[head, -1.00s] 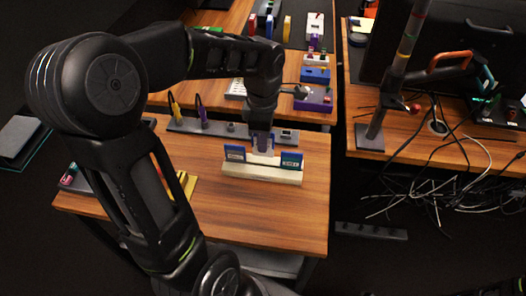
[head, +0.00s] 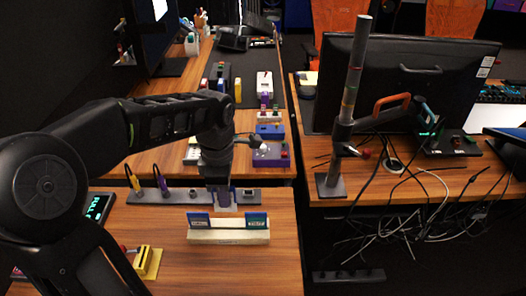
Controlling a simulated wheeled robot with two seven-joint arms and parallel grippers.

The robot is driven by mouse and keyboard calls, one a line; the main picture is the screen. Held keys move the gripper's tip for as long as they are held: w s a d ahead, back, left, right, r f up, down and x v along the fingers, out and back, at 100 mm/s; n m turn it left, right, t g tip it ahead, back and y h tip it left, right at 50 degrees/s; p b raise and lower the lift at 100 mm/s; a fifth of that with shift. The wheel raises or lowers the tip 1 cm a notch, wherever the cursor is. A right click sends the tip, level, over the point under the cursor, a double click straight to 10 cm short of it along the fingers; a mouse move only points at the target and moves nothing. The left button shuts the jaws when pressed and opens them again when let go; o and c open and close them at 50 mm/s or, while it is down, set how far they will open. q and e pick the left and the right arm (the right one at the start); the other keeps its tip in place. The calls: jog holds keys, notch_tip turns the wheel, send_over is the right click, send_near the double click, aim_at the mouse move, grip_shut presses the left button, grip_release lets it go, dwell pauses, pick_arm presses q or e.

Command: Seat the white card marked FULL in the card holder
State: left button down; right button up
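The cream card holder (head: 228,237) lies across the wooden table in front of me in the head view. A blue card (head: 198,220) stands at its left end and a green card (head: 257,221) at its right end. A low white card (head: 227,222) shows between them; its lettering is too small to read, and I cannot tell how deep it sits. My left gripper (head: 223,201) points down just above and behind the middle of the holder. Its fingertips are small and blurred, so I cannot tell whether they touch the white card. My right gripper is not in view.
A grey rack (head: 176,196) with several plugs lies behind the holder. A yellow block (head: 147,262) with a red lever and a dark display (head: 97,207) with green letters are at left. A grey post (head: 350,95) and monitor stand on the right table. The table's front right is clear.

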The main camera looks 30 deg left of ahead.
pick_arm(q)
jog(key=w+d+m, duration=0.4)
jog(key=w+m, duration=0.5)
jog(key=m, duration=1)
jog(key=w+d+f+m+p, duration=0.1)
jog(key=w+d+f+m, duration=0.3)
jog(key=d, duration=0.5)
jog(key=shift+d+f+m, duration=0.35)
jog(key=shift+f+m, duration=0.05)
jog(key=shift+f, duration=0.1)
